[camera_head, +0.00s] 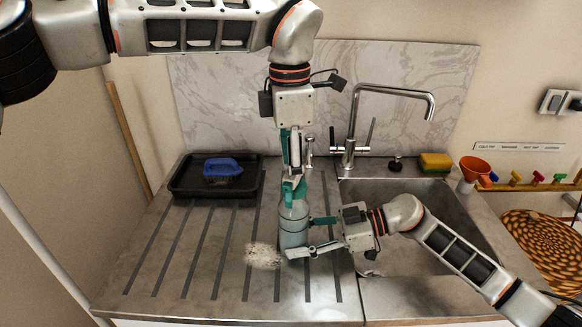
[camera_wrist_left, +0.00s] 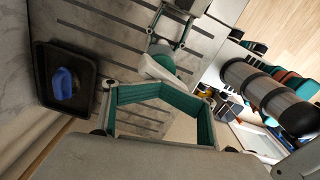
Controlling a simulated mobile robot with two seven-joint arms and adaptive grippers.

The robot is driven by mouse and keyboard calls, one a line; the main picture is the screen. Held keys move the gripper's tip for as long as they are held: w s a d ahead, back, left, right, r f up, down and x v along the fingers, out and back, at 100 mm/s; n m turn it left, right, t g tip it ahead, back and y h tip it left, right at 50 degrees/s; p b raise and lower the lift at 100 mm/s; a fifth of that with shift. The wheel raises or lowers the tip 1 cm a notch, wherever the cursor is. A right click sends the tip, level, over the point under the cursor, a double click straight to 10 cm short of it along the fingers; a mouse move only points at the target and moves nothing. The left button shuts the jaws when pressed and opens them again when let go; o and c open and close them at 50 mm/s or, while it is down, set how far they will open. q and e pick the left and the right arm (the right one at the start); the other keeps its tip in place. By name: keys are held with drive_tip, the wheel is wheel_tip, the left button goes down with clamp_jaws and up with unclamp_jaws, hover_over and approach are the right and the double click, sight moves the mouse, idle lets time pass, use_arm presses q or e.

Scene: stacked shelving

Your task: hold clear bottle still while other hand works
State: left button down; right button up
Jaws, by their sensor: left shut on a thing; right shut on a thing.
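The clear bottle (camera_head: 293,228) stands upright on the ridged metal drainer, left of the sink. My left gripper (camera_head: 293,188) reaches down from above and is shut on the top of the bottle. Its teal fingers hide most of the top, so I cannot tell the cap's shape. My right gripper (camera_head: 300,236) comes in from the right, lower down, and is shut on the bottle's body, one finger on the far side and one on the near side. The left wrist view shows the left gripper's teal finger pads (camera_wrist_left: 160,98).
A black tray (camera_head: 180,188) with a blue-handled brush (camera_head: 222,168) sits at the back left. A whitish patch (camera_head: 263,256) lies beside the bottle. The sink (camera_head: 440,205) and tall tap (camera_head: 350,125) are to the right, with a yellow sponge (camera_head: 435,161) behind. The drainer's left front is clear.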

use_arm(q)
drive_tip(key=shift+f, duration=0.3)
drive_tip(key=shift+m, duration=1)
drive_tip(key=c, duration=0.7)
unclamp_jaws()
drive_tip(key=shift+o, duration=0.2)
drive_tip(key=shift+r, duration=0.1)
wheel_tip(320, 180, up, 12)
use_arm(e)
drive_tip(key=shift+f, duration=0.1)
use_arm(q)
drive_tip(key=shift+r, duration=0.1)
use_arm(e)
drive_tip(key=o, duration=0.9)
